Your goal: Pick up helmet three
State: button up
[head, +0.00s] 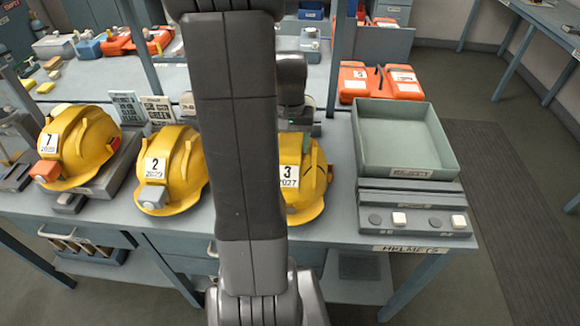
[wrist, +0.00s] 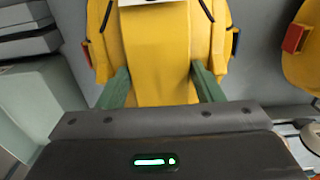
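Helmet three is a yellow hard hat (head: 305,181) with a white label "3 2027", upright on the bench in the head view. My arm hides its left part. In the wrist view the same helmet (wrist: 160,50) fills the upper middle, its label cut off at the top edge. My gripper (wrist: 162,76) has its two green fingers apart, one on either side of the helmet's yellow middle section. I cannot see clear pressing contact. In the head view the gripper is mostly hidden behind my arm, at the helmet's far side.
Helmet two (head: 172,172) stands left of helmet three, and helmet seven (head: 78,147) farther left. A green-grey tray (head: 433,118) lies to the right, behind a grey panel with buttons (head: 414,220). Orange cases (head: 382,82) sit at the back.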

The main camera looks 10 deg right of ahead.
jog(key=c, duration=1.1)
jog(key=shift+o, duration=0.2)
jog(key=shift+r, duration=0.1)
